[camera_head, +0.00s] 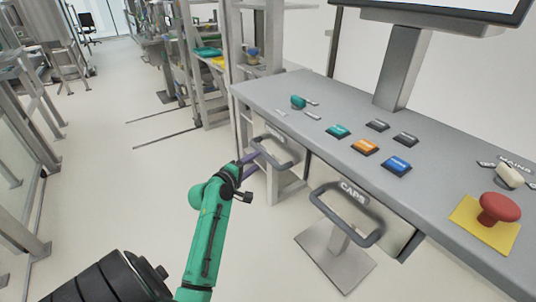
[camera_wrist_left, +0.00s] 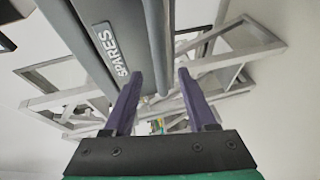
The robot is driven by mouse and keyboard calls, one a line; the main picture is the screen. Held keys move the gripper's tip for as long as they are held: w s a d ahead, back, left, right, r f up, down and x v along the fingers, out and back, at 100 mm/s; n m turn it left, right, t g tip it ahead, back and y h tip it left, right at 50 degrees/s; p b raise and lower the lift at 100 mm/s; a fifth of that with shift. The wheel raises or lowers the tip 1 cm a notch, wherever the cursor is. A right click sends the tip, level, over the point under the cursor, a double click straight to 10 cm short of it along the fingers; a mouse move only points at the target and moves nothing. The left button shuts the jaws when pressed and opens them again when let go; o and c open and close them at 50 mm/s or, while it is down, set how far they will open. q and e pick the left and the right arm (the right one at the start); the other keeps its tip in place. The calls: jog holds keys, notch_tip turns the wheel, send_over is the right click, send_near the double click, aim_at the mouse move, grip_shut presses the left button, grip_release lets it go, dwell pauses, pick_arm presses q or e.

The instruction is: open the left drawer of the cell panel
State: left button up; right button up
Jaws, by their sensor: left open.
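The panel (camera_head: 330,125) is a grey sloped desk with two drawers below its front edge. The left drawer has a grey loop handle (camera_head: 287,164); the drawer's label reads SPARES (camera_wrist_left: 110,50) in the left wrist view. It looks shut. My left gripper (camera_head: 253,162) has purple fingers, open, at the left end of this handle. My right gripper is not in view.
On the panel are teal, orange and blue buttons (camera_head: 397,166) and a red emergency knob (camera_head: 498,208). Metal shelving (camera_head: 208,75) stands behind.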

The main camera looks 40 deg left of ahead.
aim_at(263, 156)
pick_arm(q)
jog(key=w, duration=0.2)
jog(key=w+f, duration=0.1)
jog(key=w, duration=0.3)
jog(key=shift+w+a+f, duration=0.2)
jog(key=shift+w+a, duration=0.2)
grip_shut()
dwell(0.9)
